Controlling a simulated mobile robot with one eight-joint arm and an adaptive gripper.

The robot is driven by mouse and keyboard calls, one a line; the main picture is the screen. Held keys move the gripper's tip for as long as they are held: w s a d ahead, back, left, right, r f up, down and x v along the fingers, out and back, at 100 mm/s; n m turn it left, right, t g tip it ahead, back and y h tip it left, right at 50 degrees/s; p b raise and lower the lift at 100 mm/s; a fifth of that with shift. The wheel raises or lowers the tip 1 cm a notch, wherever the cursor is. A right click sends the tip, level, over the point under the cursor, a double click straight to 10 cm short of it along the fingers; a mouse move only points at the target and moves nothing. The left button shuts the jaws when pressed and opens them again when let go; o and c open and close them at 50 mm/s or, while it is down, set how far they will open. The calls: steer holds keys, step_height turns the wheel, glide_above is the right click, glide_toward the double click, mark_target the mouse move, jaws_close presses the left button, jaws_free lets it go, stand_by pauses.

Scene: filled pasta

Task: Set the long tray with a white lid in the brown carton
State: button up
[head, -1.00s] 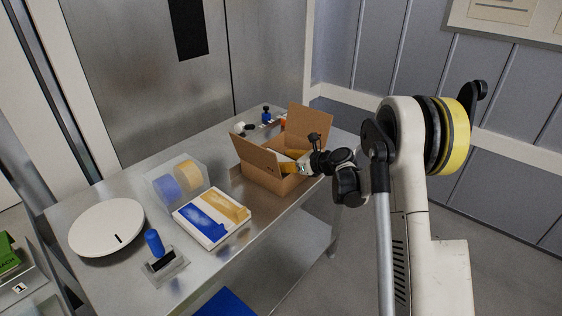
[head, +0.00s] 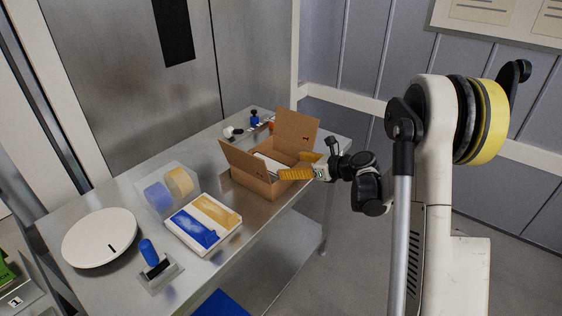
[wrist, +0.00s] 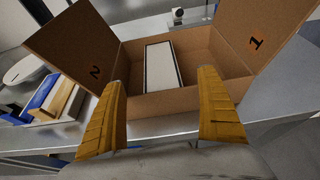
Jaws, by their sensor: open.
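The brown carton (head: 256,185) stands open on the metal table, with its flaps raised. In the wrist view the carton (wrist: 160,104) fills the middle, and its flaps carry the numbers 2 and 1. The long tray with a white lid (wrist: 161,68) lies flat inside the carton, toward its left side, with a dark edge around the lid. Only a pale bit of it shows in the head view. My gripper (wrist: 162,112) is open and empty, its yellow fingers wide apart at the carton's near wall. The gripper (head: 303,167) also shows at the carton's right side in the head view.
A white box with blue and yellow marks (head: 203,224) lies left of the carton. Behind it is a clear container with blue and yellow rolls (head: 168,187). A round white scale (head: 100,238) and a blue-handled stamp (head: 149,252) are farther left. Small items, one blue (head: 254,118), stand behind.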

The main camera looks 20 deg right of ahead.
step_height(320, 180, up, 19)
steer(key=m+t+h, duration=0.2)
steer(key=m+t, duration=0.4)
steer(key=m, duration=0.3)
steer(key=s+d+r+m+t+h, duration=0.1)
steer(key=s+d+r+m+h, duration=0.15)
steer(key=r+m+h, duration=0.4)
steer(key=s+d+r+m+h, duration=0.15)
steer(key=s+r+m, duration=0.25)
steer(key=m, duration=0.6)
steer(key=s+a+f+m+g, duration=0.3)
steer(key=s+f+m, duration=0.3)
steer(key=s, duration=0.3)
steer(key=s+a+f+m+g+y, duration=0.1)
steer(key=s+a+f+m+g, duration=0.3)
steer(key=s+f, duration=0.3)
steer(key=s+a+f+m+g+y, duration=0.1)
steer(key=s+a+f+m+g, duration=0.3)
steer(key=s, duration=0.8)
step_height(320, 180, down, 2)
steer(key=m, duration=0.3)
steer(key=shift+s+f+m, duration=0.25)
steer(key=shift+m, duration=0.1)
